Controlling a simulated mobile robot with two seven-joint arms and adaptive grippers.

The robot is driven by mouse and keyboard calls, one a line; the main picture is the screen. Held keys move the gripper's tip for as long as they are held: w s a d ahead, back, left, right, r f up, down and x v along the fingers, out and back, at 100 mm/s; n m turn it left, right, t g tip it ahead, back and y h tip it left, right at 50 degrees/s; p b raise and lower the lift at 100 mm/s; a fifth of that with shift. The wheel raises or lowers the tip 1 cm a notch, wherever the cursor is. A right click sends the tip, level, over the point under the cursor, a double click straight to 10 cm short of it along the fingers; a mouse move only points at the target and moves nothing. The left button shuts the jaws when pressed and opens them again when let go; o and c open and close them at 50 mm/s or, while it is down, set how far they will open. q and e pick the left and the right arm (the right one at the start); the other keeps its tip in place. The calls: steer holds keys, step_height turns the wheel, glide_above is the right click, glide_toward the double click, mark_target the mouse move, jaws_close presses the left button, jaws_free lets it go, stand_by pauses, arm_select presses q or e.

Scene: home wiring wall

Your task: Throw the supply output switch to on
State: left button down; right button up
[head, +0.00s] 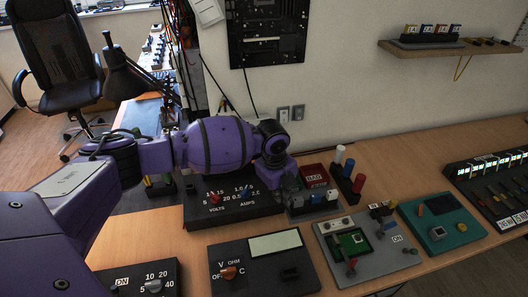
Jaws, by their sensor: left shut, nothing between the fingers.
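The supply is a low black box (235,209) on the bench, with a red knob (213,198) marked VOLTS and a blue knob (248,190) marked AMPS. I cannot make out its output switch; my left arm and gripper cover part of the box's back and right end. My left gripper (291,187) points down at the right end of the supply, with its fingers shut and empty. Whether it touches anything there I cannot tell. My right gripper is not in view.
A meter panel (264,268), a grey board (366,247) and a teal box (441,222) lie in front. Another black panel (137,279) marked ON is at lower left.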

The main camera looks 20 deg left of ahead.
arm_select(q)
steer(key=shift+w+r, duration=0.1)
steer(key=shift+w, duration=0.05)
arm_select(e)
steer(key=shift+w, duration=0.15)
